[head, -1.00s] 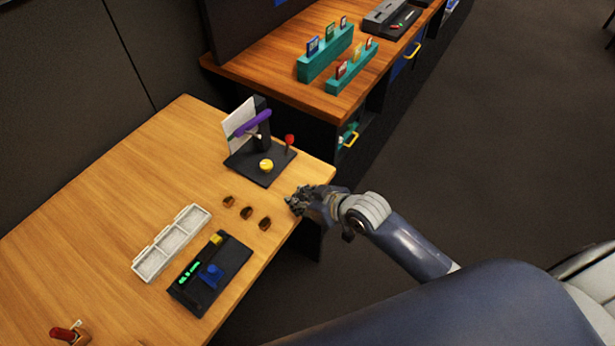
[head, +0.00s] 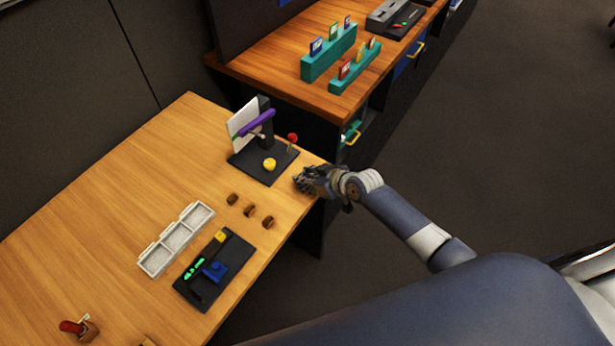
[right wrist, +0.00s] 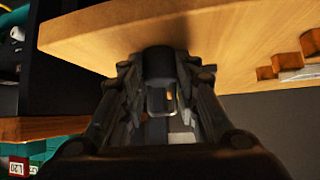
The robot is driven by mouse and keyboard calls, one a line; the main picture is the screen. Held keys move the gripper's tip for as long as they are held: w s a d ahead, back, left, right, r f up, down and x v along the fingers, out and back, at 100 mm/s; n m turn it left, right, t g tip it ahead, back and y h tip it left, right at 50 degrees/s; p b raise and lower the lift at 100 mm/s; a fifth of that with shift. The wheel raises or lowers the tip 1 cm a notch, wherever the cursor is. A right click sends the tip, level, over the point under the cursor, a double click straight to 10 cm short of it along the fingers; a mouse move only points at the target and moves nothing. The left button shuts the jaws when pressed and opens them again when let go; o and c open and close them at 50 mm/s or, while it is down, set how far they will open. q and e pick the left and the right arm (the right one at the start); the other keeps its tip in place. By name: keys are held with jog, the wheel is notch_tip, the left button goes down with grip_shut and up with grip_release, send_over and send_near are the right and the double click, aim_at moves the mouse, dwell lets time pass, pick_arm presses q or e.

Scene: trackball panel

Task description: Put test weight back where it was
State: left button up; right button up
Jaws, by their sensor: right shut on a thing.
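My right gripper (head: 302,182) is at the right edge of the wooden table, beside the black stand (head: 262,178). In the right wrist view its fingers (right wrist: 160,98) are shut on a dark, roughly cylindrical thing (right wrist: 158,64), which looks like the test weight. The fingers hide much of it, and in the head view it cannot be made out. The stand carries a purple arm (head: 257,123), a white plate, a yellow round part (head: 269,164) and a red-topped lever (head: 292,138). My left gripper is not in view.
Three small brown pieces (head: 250,210) stand in a row on the table (head: 110,190). A white compartment tray (head: 158,262) and a black panel (head: 226,270) with blue and yellow parts lie nearby. A red-handled piece (head: 72,327) is lower left. A second desk (head: 262,75) stands behind.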

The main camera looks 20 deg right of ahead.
jog(key=o, duration=1.1)
jog(key=shift+f, duration=0.1)
jog(key=shift+s+r, duration=0.1)
jog(key=shift+r, duration=0.1)
jog(key=v, duration=1.1)
jog(key=shift+s+d+r+b, duration=0.2)
jog(key=shift+s+r+b, duration=0.05)
jog(key=shift+s+b, duration=0.1)
